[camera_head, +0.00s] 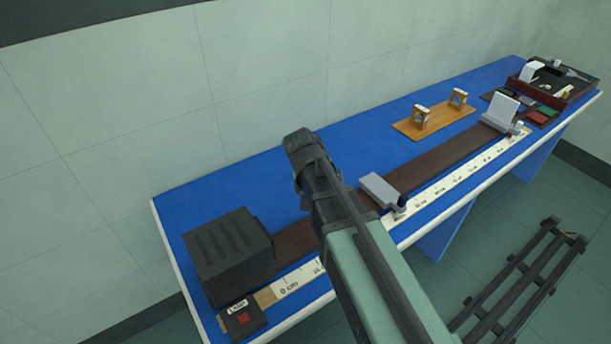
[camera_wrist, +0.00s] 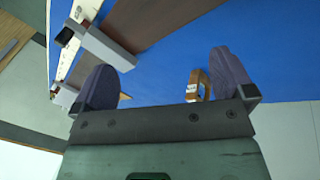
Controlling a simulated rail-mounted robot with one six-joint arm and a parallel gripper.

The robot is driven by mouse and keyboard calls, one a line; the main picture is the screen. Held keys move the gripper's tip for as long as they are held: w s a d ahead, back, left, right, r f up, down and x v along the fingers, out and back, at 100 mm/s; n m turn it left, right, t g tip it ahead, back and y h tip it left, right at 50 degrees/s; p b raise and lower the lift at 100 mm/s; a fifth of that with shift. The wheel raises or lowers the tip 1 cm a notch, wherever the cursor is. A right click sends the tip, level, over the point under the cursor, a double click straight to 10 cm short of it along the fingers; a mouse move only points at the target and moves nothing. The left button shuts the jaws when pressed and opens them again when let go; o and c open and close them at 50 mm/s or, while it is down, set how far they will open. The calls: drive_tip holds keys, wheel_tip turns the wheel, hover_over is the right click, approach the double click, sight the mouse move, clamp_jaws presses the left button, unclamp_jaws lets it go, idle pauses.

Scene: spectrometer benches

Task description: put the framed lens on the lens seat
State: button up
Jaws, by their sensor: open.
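Two small wooden frames, which look like framed lenses, stand upright on a light wooden board towards the back of the blue bench; one is the nearer frame (camera_head: 420,117), the other the farther frame (camera_head: 458,98). A pale grey block (camera_head: 378,188) sits on the dark rail and seems to be the lens seat; nothing stands on it. My gripper (camera_wrist: 166,82) is open and empty in the wrist view. Beyond its fingers, a small wooden piece with a pale patch (camera_wrist: 195,86) shows, partly cut off by the gripper body. My arm hides the middle of the rail in the head view.
A black lamp box (camera_head: 228,255) stands at the rail's left end. A grey upright plate (camera_head: 501,110) stands at its right end. A dark tray (camera_head: 580,95) with several small items is at the far right. A white scale (camera_head: 440,192) runs along the front.

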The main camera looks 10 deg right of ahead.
drive_tip(key=w+f+m+h+b, duration=0.1)
drive_tip(key=w+f+b, duration=0.1)
drive_tip(key=w, duration=0.1)
drive_tip(key=w+a+f+m+t+h+b, duration=0.1)
drive_tip(key=w+f+b, duration=0.2)
drive_tip(key=w, duration=0.1)
drive_tip(key=w+f+m+h+b, duration=0.1)
drive_tip(key=w+f+b, duration=0.2)
drive_tip(key=shift+w+a+f+m+t, duration=0.25)
drive_tip(key=shift+a+m+t, duration=0.05)
drive_tip(key=w+m+h+b, duration=0.1)
drive_tip(key=w, duration=0.1)
drive_tip(key=w+m+t+h+b, duration=0.1)
drive_tip(key=w, duration=0.1)
drive_tip(key=w+a+f+m+b, duration=0.1)
drive_tip(key=w+b, duration=0.1)
drive_tip(key=shift+w+a+h, duration=0.1)
drive_tip(key=shift+h, duration=0.3)
drive_tip(key=w+d+m+h, duration=0.1)
drive_tip(key=w, duration=0.1)
drive_tip(key=w+d+r+m+t+h+b, duration=0.1)
drive_tip(key=w+m, duration=0.1)
drive_tip(key=w+d+r+m+t+b, duration=0.1)
drive_tip(key=shift+w+d+m+h, duration=0.4)
drive_tip(key=shift+r, duration=0.1)
drive_tip(key=c, duration=1)
drive_tip(key=shift+c, duration=0.2)
drive_tip(key=shift+r, duration=0.1)
wheel_tip(320, 180, up, 20)
drive_tip(key=p, duration=2)
